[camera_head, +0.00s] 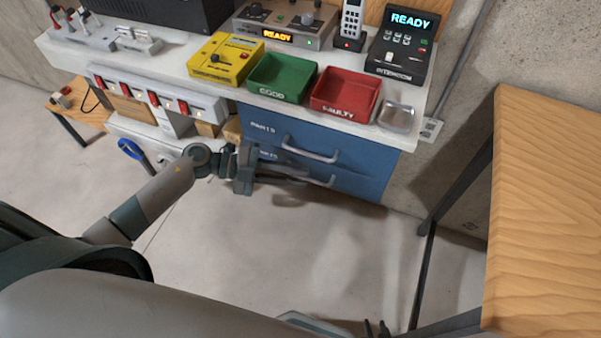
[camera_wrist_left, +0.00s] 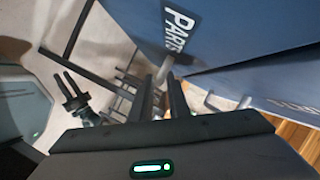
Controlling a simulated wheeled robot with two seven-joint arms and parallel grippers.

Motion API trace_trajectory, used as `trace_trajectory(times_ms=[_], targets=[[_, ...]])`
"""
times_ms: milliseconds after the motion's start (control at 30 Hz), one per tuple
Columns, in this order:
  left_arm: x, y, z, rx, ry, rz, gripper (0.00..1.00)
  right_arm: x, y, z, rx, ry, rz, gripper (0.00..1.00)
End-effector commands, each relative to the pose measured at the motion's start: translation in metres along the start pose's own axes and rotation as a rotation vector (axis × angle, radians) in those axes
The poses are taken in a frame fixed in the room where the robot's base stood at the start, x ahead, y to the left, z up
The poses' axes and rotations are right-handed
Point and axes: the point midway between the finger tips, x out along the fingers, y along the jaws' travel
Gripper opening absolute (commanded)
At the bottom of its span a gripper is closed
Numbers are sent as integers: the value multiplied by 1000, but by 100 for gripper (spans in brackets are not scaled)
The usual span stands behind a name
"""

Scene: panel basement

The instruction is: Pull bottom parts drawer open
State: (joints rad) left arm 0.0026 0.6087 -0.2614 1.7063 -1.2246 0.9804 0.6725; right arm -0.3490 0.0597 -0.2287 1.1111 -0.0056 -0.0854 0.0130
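The blue drawer unit (camera_head: 360,165) hangs under the bench and has two stacked fronts marked PARTS. The upper drawer handle (camera_head: 310,150) is a grey bar. The bottom drawer handle (camera_head: 325,182) shows partly behind my left gripper (camera_head: 290,175), whose fingers point right along the drawer front. In the left wrist view, the left fingers (camera_wrist_left: 163,88) are apart, with a grey handle bar (camera_wrist_left: 164,70) close to their tips. I cannot tell whether they touch it. Both drawers look closed. My right gripper (camera_head: 376,328) is low at the bottom edge; its open, empty fingers show in the left wrist view (camera_wrist_left: 73,88).
A green tray (camera_head: 282,92), a red tray (camera_head: 345,105) and a yellow box (camera_head: 226,58) stand on the bench above. A wooden table (camera_head: 545,200) stands at the right. The floor (camera_head: 260,250) before the drawers is clear.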

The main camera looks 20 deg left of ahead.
Motion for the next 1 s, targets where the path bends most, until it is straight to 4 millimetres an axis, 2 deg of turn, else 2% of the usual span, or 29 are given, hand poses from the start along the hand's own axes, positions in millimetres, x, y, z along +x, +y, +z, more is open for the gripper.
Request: trace_trajectory(times_ms=[200, 500, 533, 600, 1000], targets=[[14, 0, 0, 1, 0, 0, 15, -1, -3, -4, -1, 20, -4, 31], [16, 0, 0, 1, 0, 0, 15, -1, -3, -5, -1, 23, -4, 31], [16, 0, 0, 1, 0, 0, 13, -1, -2, -5, -1, 23, -4, 31], [16, 0, 0, 1, 0, 0, 0, -1, -2, -5, -1, 23, -4, 31], [15, 0, 0, 0, 0, 1, 0, -1, -2, -4, -1, 22, -3, 31]])
